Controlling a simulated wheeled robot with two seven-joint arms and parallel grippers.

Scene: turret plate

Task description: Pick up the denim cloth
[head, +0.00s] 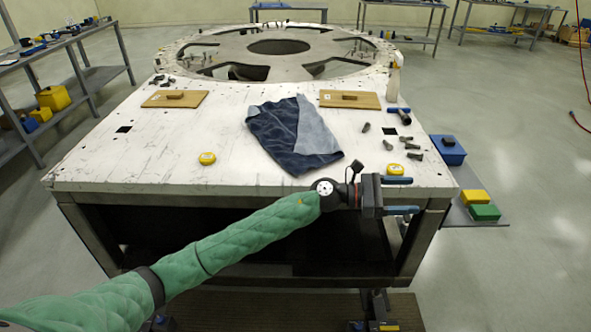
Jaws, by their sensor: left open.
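The denim cloth (286,137) lies folded and rumpled on the white worktable (120,163), a little right of its middle. Most of it is dark blue, with a paler strip along its right side. My left arm, in a green sleeve, comes in from the lower left and crosses the table's front edge. My left gripper (412,195) is open and empty at the front right edge, its two blue fingers pointing right. It is apart from the cloth, to the right and nearer to me. My right gripper is not in view.
A yellow tape measure (207,158) lies left of the cloth, and another (394,169) lies by my gripper. Several dark small parts lie right of the cloth. Two wooden boards (175,99) (362,100) and a large ring plate (278,47) are behind. Bins (448,149) stand on the right shelf.

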